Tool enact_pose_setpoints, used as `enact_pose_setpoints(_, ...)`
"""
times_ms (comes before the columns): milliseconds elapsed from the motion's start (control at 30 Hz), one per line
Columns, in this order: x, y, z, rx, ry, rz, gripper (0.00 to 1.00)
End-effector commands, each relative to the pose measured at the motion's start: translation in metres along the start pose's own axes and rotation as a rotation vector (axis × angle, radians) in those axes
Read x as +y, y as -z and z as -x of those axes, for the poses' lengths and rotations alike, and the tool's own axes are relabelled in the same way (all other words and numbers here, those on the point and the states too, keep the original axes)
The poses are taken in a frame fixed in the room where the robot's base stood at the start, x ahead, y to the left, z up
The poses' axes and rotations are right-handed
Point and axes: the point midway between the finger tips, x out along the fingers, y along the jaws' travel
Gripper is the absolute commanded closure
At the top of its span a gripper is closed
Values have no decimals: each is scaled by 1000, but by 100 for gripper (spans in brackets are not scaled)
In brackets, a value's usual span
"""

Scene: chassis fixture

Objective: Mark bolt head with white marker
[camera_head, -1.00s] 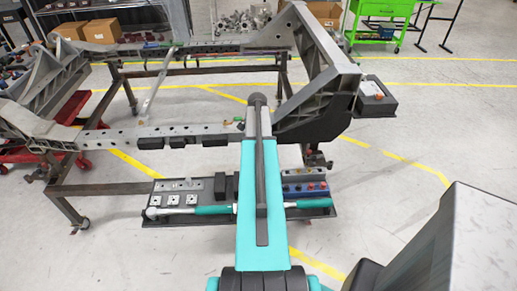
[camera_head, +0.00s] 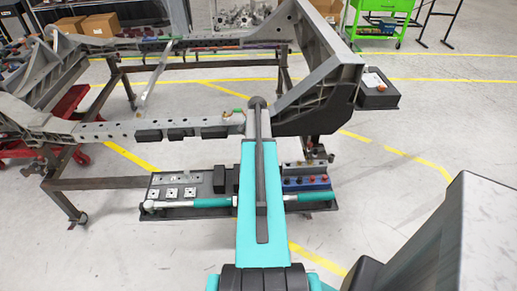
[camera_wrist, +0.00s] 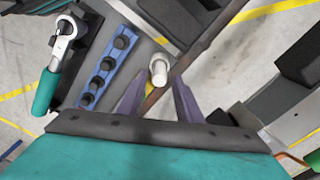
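A white, round-ended cylinder (camera_wrist: 158,70), which looks like the marker, stands out at the end of a grey block in the wrist view. My gripper (camera_wrist: 158,82) is open, its two purple-grey fingers spread either side of the line to the white cylinder. The cylinder appears just beyond the fingertips; I cannot tell the exact gap, and see no contact. In the head view my arm hides the fingers, and I cannot make out the cylinder. The chassis (camera_head: 95,133) rests on a metal stand with a row of holes along its near rail. No bolt head is clearly distinguishable.
The dark tray (camera_head: 150,207) below the rail holds a torque wrench (camera_head: 170,205), metal plates and a blue socket holder (camera_head: 306,184). The holder also shows left of my fingers in the wrist view (camera_wrist: 100,75). A black box (camera_head: 378,92) sits right of the chassis.

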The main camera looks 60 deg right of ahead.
Motion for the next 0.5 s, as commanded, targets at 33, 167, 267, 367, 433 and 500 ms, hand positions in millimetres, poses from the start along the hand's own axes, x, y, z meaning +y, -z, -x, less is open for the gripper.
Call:
enact_pose_setpoints(33,0,0,-7,0,-1,0,68)
enact_pose_setpoints(167,0,0,-20,0,0,0,68)
enact_pose_setpoints(267,0,0,-28,0,0,0,68)
enact_pose_setpoints(367,0,0,-33,0,0,0,68)
enact_pose_setpoints(433,0,0,-36,0,0,0,68)
enact_pose_setpoints(500,0,0,-37,0,0,0,68)
